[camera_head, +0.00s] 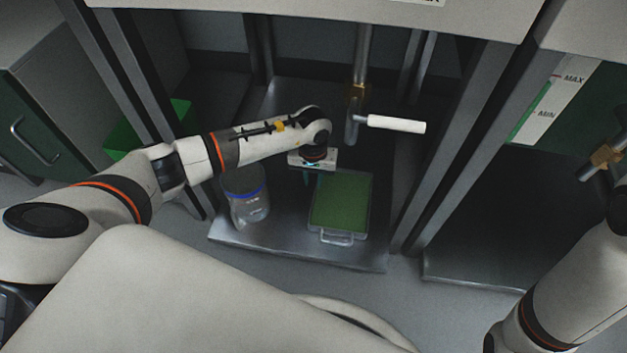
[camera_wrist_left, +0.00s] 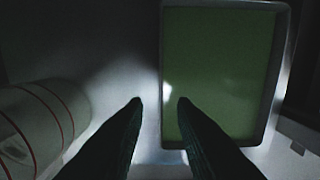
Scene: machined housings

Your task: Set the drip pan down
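The drip pan (camera_head: 337,232) is a rectangular pale-rimmed tray, green inside, with a small handle at its near end. It rests on the grey metal platform (camera_head: 290,248). In the left wrist view the pan (camera_wrist_left: 284,62) fills the right half. My left gripper (camera_head: 312,178) is at the pan's far left side, pointing down. In the wrist view its two dark fingertips (camera_wrist_left: 160,100) are apart, one on each side of the pan's left rim. Contact with the rim cannot be told. My right arm shows at the right edge, but its gripper is out of view.
A clear jar with a blue band (camera_head: 246,195) stands left of the pan and shows in the wrist view (camera_wrist_left: 40,120). A valve with a white handle (camera_head: 396,124) hangs above, behind the pan. Metal posts flank the platform. A green bin (camera_head: 120,138) is at left.

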